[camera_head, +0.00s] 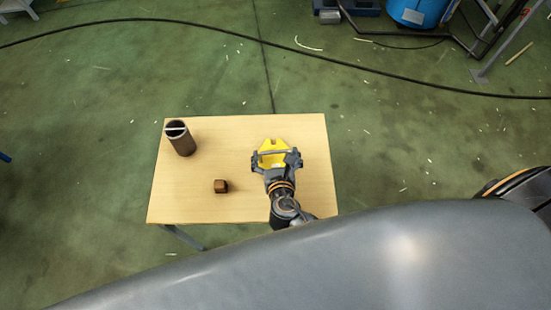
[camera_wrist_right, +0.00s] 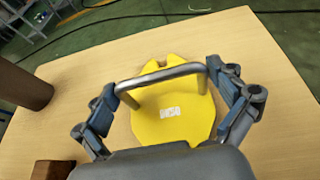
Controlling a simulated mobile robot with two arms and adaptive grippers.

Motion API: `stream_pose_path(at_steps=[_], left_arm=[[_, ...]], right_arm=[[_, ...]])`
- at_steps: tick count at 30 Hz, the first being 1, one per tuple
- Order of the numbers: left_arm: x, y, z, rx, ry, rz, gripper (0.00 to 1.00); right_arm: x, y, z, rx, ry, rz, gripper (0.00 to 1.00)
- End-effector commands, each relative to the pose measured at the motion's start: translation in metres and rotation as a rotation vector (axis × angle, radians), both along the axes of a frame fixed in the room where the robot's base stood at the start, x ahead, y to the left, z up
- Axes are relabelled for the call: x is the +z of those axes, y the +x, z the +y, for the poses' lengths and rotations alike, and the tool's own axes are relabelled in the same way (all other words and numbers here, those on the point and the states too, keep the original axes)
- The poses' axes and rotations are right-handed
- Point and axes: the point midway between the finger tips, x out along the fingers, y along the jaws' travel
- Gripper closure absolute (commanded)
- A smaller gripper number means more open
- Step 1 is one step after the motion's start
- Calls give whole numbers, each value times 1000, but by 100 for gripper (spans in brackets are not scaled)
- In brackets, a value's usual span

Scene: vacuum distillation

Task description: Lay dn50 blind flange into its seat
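A yellow flange-like block (camera_head: 272,150) with a notched far edge is at the right part of the wooden table. In the right wrist view the yellow block (camera_wrist_right: 170,120) has a small white label, too blurred to read surely, and a grey bar handle (camera_wrist_right: 160,77) over it. My right gripper (camera_head: 275,158) is over the block. Its blue-padded fingers (camera_wrist_right: 165,88) are spread wide, one at each end of the handle; I see no clear grip. I cannot make out a separate seat. My left gripper is not in view.
A brown upright tube (camera_head: 182,142) with a pale bar across its top stands at the table's far left. A small brown block (camera_head: 221,186) lies near the front middle. The wooden table (camera_head: 225,140) is bare between them. A black cable crosses the floor behind.

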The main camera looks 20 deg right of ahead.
Motion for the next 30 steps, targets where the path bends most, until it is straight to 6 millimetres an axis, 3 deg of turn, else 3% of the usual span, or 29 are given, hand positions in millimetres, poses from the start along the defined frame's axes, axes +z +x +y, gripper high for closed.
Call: stream_pose_path(at_steps=[1, 8, 9, 20, 28, 30], left_arm=[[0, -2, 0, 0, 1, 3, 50], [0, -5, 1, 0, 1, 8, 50], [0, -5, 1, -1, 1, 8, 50], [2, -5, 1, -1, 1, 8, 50], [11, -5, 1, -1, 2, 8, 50], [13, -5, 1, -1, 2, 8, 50]], right_arm=[[0, 0, 0, 0, 0, 0, 22], [0, 0, 0, 0, 0, 0, 69], [3, 2, 0, 1, 0, -7, 71], [9, 1, 0, 1, 0, -7, 71], [38, 1, 0, 0, 2, -10, 71], [46, -8, 0, 1, 0, -7, 71]])
